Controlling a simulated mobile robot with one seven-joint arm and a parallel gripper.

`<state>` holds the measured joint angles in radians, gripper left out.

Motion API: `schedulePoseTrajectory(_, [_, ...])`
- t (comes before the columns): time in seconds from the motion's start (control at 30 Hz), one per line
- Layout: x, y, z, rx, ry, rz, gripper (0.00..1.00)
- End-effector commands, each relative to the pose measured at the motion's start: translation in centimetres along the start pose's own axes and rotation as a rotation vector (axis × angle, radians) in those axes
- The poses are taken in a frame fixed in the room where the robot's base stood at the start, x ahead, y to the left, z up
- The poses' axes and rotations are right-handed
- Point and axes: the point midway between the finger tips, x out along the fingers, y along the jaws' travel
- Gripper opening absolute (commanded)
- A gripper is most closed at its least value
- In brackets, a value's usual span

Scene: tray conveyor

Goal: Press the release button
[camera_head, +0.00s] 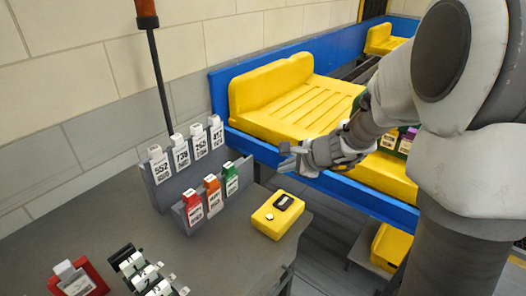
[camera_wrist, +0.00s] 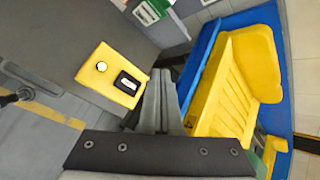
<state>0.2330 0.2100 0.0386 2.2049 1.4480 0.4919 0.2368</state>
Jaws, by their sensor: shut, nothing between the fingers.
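A yellow box (camera_head: 265,228) with a round white button (camera_head: 269,216) and a black panel (camera_head: 284,202) sits at the right edge of the grey table. The box also shows in the wrist view (camera_wrist: 110,85), with its white button (camera_wrist: 101,66) facing the camera. My gripper (camera_head: 287,158) is shut and empty. In the head view it appears above and beyond the box, in front of the blue conveyor side. In the wrist view the closed fingers (camera_wrist: 162,76) are to the right of the box, apart from it. Nothing covers the button.
A grey rack (camera_head: 163,193) with white, red, orange and green tags stands left of the box. A blue conveyor frame (camera_head: 245,148) carries yellow trays (camera_head: 270,90) behind. A red holder (camera_head: 93,279) and a black rack of white items (camera_head: 139,270) are at the front left.

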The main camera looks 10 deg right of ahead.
Motion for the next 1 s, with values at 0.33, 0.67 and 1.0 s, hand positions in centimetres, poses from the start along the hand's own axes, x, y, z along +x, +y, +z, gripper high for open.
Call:
schedulePoseTrajectory(0.33, [3.0,0.3,-3.4,0.181,0.036,-0.025,0.0])
schedulePoseTrajectory(0.67, [3.0,0.3,-3.3,0.18,0.036,-0.025,0.0])
schedulePoseTrajectory(1.0, [4.6,1.7,-4.3,0.179,0.036,-0.023,0.0])
